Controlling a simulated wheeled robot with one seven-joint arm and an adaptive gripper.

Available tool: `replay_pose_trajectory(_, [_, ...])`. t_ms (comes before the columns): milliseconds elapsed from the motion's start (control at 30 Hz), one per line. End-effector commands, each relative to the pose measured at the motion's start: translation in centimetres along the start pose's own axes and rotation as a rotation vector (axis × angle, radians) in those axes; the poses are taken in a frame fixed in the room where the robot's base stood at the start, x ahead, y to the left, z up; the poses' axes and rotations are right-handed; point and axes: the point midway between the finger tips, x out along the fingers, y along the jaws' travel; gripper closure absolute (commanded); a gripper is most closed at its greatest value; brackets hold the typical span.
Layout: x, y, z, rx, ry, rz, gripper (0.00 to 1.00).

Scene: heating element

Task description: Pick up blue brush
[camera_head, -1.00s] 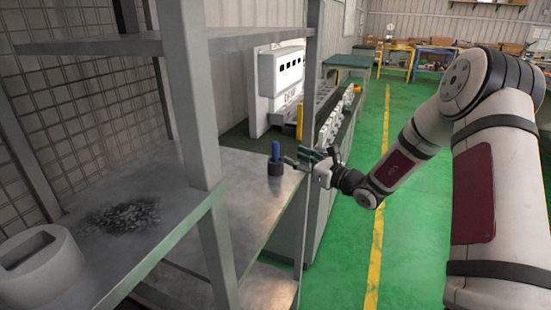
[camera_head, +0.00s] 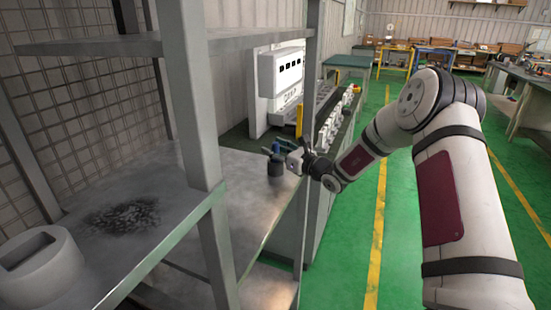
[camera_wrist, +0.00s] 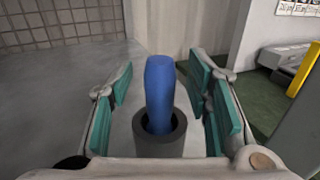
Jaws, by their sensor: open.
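The blue brush (camera_wrist: 160,92) stands upright in a dark grey round holder (camera_wrist: 160,143) in the wrist view, with only its blue handle showing. In the head view the blue brush (camera_head: 275,149) and its holder (camera_head: 275,168) sit near the right end of the metal shelf. My gripper (camera_wrist: 160,98) is open, with one teal-padded finger on each side of the brush and a gap on both sides. In the head view my gripper (camera_head: 283,151) is at the brush, coming in from the right.
A grey upright post (camera_head: 200,120) and an upper shelf (camera_head: 90,45) stand left of the brush. A pale block with a hollow (camera_head: 40,265) lies at the near left. A white machine (camera_head: 280,85) stands behind. The green floor on the right is open.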

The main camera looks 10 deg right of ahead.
Motion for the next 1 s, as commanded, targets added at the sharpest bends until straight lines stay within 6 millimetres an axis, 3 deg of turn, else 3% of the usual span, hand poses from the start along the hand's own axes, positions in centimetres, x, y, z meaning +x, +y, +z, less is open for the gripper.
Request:
replay_pose_trajectory(67, [0.0, 0.0, 0.0, 0.0, 0.0, 0.0, 0.55])
replay_pose_trajectory(267, [-0.1, 0.0, 0.0, 0.0, 0.0, 0.0, 0.98])
replay_pose_trajectory(300, [-0.1, 0.0, 0.0, 0.0, 0.0, 0.0, 1.0])
replay_pose_trajectory(667, [-0.1, 0.0, 0.5, -0.001, -0.001, 0.0, 1.0])
replay_pose_trajectory(1000, [-0.1, -0.1, 6.5, -0.005, -0.003, 0.0, 1.0])
